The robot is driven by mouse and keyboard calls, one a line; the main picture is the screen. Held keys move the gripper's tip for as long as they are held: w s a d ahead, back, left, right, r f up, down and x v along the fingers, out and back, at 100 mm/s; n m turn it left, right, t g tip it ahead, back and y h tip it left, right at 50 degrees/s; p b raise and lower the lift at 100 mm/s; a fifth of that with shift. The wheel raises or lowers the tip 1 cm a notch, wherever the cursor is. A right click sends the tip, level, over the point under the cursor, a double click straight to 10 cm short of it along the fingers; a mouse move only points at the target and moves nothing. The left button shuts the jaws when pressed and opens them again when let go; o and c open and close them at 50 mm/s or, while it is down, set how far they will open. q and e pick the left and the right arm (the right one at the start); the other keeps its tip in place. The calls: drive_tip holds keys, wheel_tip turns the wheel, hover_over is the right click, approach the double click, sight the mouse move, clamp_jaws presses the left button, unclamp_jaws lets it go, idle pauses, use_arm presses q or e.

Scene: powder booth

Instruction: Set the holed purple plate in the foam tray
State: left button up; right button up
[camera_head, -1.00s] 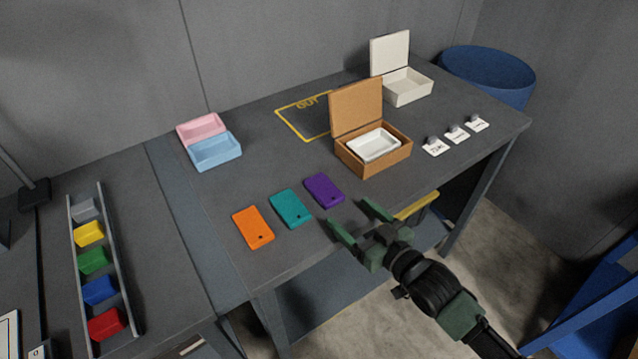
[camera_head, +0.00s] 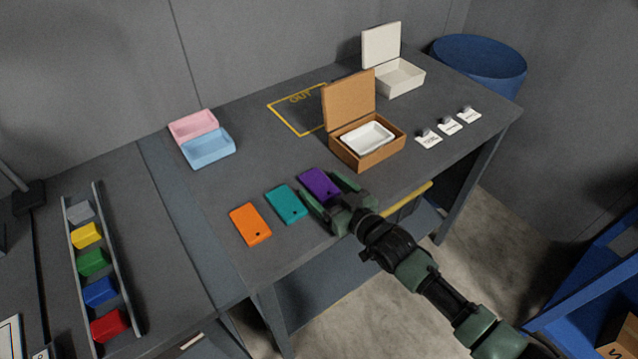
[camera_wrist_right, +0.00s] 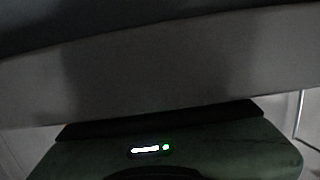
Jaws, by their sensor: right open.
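The purple plate (camera_head: 318,183) lies flat on the grey table near its front edge, at the right end of a row of plates. The near part of it is covered by my right gripper (camera_head: 322,184), so its hole is hidden. My right gripper is open, with one finger on each side of the plate. Contact cannot be told. The white foam tray (camera_head: 368,149) sits inside an open brown box (camera_head: 350,158) behind and right of the plate. My left gripper is not in view.
Teal (camera_head: 286,204) and orange (camera_head: 250,223) plates lie left of the purple one. The brown box's raised lid (camera_head: 348,100) stands at its back. Pink (camera_head: 193,124) and blue (camera_head: 208,149) trays, a white box (camera_head: 398,80) and small white cards (camera_head: 429,140) are farther off.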

sight(325, 189)
clamp_jaws()
drive_tip(key=shift+r, duration=0.1)
wheel_tip(325, 189, up, 19)
drive_tip(key=b, duration=0.1)
drive_tip(key=s+d+f+m+t+h, duration=0.1)
drive_tip(key=s+d+f+m+h, duration=0.1)
drive_tip(key=s+d, duration=0.5)
drive_tip(key=s+d+f+m+t+h, duration=0.2)
drive_tip(key=s+d+m+h, duration=0.3)
drive_tip(key=d, duration=0.5)
drive_tip(key=s+f+h, duration=0.1)
drive_tip(key=s+h, duration=0.1)
drive_tip(key=shift+s+d+f+h, duration=0.2)
drive_tip(key=shift+d+h, duration=0.1)
drive_tip(key=shift+d, duration=0.05)
